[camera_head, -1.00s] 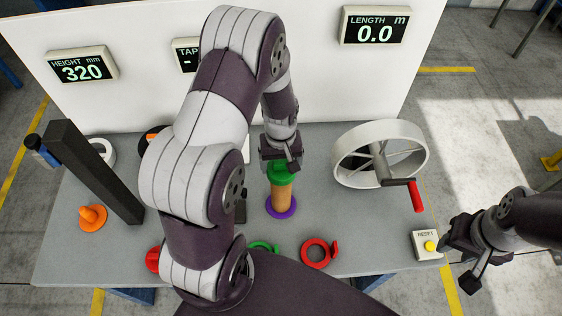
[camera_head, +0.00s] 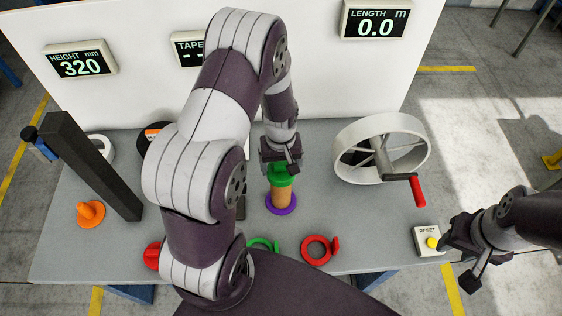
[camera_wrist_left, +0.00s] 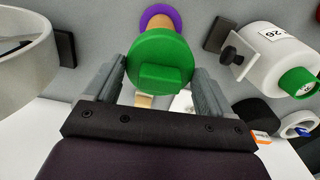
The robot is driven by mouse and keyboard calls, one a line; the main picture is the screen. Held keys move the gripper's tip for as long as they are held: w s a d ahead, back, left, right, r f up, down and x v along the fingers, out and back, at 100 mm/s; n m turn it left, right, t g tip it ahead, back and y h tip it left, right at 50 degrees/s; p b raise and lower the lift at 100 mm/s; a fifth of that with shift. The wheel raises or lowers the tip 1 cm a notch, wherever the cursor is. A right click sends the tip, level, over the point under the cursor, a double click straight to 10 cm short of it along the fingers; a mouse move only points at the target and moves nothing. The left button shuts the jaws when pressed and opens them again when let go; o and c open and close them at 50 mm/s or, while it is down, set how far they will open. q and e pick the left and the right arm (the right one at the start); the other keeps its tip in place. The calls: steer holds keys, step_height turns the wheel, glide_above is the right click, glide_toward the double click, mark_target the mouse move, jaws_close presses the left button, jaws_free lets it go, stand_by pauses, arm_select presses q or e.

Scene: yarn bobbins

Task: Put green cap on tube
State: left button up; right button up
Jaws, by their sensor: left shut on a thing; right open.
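The brown tube (camera_head: 283,197) stands upright on the table with a purple ring (camera_head: 282,209) around its foot. The green cap (camera_head: 281,179) is at the tube's top end, in line with it; I cannot tell whether it is fully seated. My left gripper (camera_head: 281,166) is above the tube, shut on the green cap. In the left wrist view the cap (camera_wrist_left: 160,58) sits between the fingers, with the tube (camera_wrist_left: 158,22) and purple ring (camera_wrist_left: 155,9) beyond it. My right gripper (camera_head: 462,258) is open and empty near the table's right edge.
A white handwheel (camera_head: 382,148) with a red handle stands right of the tube. My left arm hides the middle left.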

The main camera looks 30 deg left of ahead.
arm_select(q)
steer(key=shift+w+a+f, duration=0.1)
steer(key=shift+w, duration=0.05)
steer(key=shift+f, duration=0.25)
steer(key=o, duration=0.8)
steer(key=shift+o, duration=0.2)
steer(key=shift+r+b, duration=0.4)
step_height(320, 180, up, 12)
steer(key=b, duration=0.3)
